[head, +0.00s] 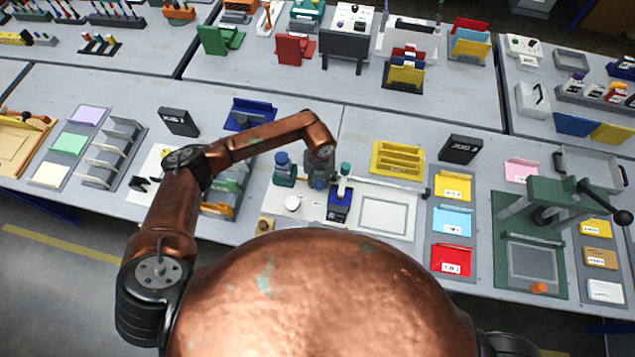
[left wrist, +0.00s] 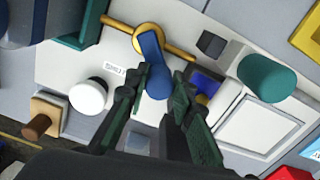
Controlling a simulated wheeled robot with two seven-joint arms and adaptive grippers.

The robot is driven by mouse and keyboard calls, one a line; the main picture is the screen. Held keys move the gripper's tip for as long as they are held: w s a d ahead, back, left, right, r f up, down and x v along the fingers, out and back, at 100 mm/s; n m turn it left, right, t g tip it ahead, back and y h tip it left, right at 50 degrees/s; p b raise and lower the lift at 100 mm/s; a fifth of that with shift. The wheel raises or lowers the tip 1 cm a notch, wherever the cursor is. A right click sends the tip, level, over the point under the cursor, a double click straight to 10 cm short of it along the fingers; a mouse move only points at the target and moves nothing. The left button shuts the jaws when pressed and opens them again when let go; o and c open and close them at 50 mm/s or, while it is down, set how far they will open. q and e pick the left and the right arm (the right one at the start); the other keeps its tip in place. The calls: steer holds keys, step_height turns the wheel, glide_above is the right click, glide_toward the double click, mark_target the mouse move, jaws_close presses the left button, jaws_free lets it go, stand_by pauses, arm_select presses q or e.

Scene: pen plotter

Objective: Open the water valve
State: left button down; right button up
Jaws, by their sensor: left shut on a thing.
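The water valve shows in the left wrist view as a blue lever (left wrist: 152,50) on a brass ring and pipe (left wrist: 182,52). The rounded near end of the lever lies between the fingertips of my left gripper (left wrist: 159,82). The gripper is shut on that end. In the head view my left gripper (head: 319,180) points down at the plotter station, and its wrist and fingers mostly hide the valve. My right gripper is not in view.
A framed white panel (head: 385,216) lies to the right. A yellow rack (head: 398,160) stands behind.

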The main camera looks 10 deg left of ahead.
mark_target(320, 182)
arm_select(q)
steer(key=shift+w+d, duration=0.15)
stand_by(0.4)
steer(key=c, duration=1.7)
jaws_free()
steer(key=shift+o, duration=0.2)
step_height(320, 182, up, 12)
